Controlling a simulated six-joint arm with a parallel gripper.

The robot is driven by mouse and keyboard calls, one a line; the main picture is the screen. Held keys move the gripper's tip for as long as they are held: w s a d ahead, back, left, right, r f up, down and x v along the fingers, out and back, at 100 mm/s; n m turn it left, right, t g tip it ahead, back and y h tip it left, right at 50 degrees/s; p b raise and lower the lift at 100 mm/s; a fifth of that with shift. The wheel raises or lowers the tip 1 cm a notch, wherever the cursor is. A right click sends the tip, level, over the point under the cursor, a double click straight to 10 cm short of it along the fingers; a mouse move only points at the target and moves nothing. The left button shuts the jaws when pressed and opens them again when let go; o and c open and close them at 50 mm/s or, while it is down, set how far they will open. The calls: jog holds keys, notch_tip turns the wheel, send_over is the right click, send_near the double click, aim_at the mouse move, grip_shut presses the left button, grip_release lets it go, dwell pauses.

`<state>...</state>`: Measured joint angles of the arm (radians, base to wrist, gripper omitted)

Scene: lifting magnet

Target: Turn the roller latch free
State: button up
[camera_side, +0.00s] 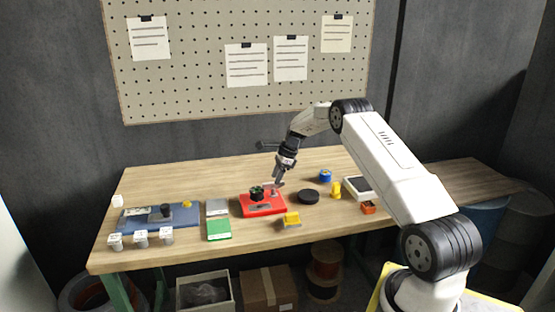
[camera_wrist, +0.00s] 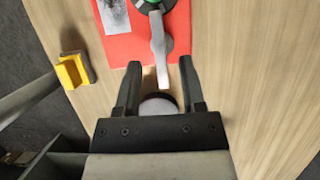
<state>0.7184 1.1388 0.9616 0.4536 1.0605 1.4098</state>
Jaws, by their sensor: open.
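The red plate (camera_side: 250,211) lies on the bench with a dark round part (camera_side: 257,193) on it and a small grey upright piece at its right. In the wrist view the red plate (camera_wrist: 128,47) carries a grey lever (camera_wrist: 159,45), which I take to be the roller latch's handle. The lever runs down from a green-and-black round part (camera_wrist: 150,5) at the top edge. My gripper (camera_side: 278,184) is just above the plate's right side. In the wrist view my gripper (camera_wrist: 160,64) is open, with the lever's lower end between its fingers; contact is not clear.
A yellow block (camera_side: 292,220) stands near the front right of the plate, and a black disc (camera_side: 308,196) lies to its right. Green and grey cards (camera_side: 219,229) and a blue tray (camera_side: 187,222) are to the left. Bare wood lies behind the plate.

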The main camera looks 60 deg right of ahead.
aim_at(273, 189)
jog(key=shift+x, duration=1.25)
grip_shut()
jog(key=shift+n, duration=0.4)
jog(key=n+g, duration=0.1)
jog(key=n, duration=0.2)
jog(key=shift+w+y, duration=0.1)
jog(key=shift+y, duration=0.3)
jog(key=shift+n+g, duration=0.5)
jog(key=shift+n, duration=0.6)
jog(key=shift+n+g, duration=0.4)
jog(key=shift+n, duration=0.6)
jog(key=shift+d, duration=0.1)
